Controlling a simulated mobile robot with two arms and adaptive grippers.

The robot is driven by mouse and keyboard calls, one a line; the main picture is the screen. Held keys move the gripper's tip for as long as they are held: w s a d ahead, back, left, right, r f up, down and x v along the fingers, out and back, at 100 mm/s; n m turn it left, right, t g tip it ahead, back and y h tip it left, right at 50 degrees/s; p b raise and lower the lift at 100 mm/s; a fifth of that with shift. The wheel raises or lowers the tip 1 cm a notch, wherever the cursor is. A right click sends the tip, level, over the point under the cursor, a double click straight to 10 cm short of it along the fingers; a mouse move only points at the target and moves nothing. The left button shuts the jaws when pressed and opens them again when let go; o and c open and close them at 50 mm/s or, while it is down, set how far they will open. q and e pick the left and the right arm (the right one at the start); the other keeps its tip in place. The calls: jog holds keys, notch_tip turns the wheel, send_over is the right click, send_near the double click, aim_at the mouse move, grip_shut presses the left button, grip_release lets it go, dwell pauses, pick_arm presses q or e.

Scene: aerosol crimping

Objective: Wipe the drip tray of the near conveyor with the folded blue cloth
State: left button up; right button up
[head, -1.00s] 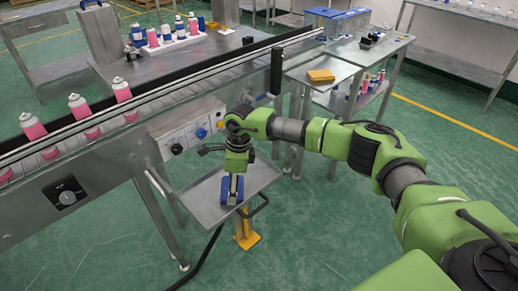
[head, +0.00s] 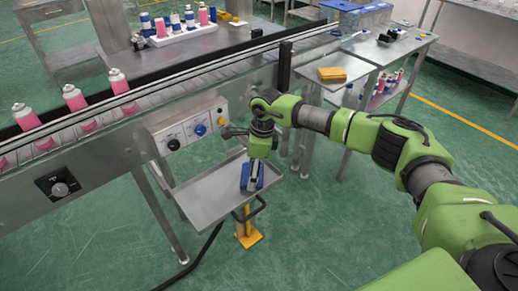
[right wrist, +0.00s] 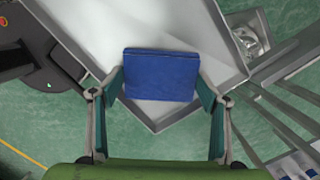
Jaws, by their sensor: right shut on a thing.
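The folded blue cloth (right wrist: 160,75) is a flat blue pad held between the two fingers of my right gripper (right wrist: 161,90). In the head view the cloth (head: 260,175) shows on both sides of the gripper (head: 253,180), low over the right part of the drip tray. The drip tray (head: 205,194) is a shallow grey metal tray with a raised rim, beside the near conveyor (head: 110,160). It fills much of the right wrist view (right wrist: 90,25). I cannot tell whether the cloth touches the tray floor. My left gripper is not in view.
Pink spray cans (head: 74,98) stand on the conveyor. A control box with knobs (head: 190,128) sits just behind the tray. A yellow pad (head: 331,74) lies on a small side table at the right. A yellow pedestal foot (head: 248,237) stands on the floor below the tray.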

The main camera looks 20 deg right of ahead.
jog(key=shift+w+d+r, duration=0.15)
jog(key=shift+d+r, duration=0.05)
jog(key=shift+d, duration=0.2)
jog(key=r+p, duration=0.2)
jog(key=r, duration=0.2)
jog(key=shift+a, duration=0.2)
jog(key=shift+r, duration=0.35)
jog(key=shift+d+r+p, duration=0.15)
jog(key=shift+r+p, duration=0.85)
jog(key=shift+r, duration=0.5)
jog(key=shift+f, duration=0.1)
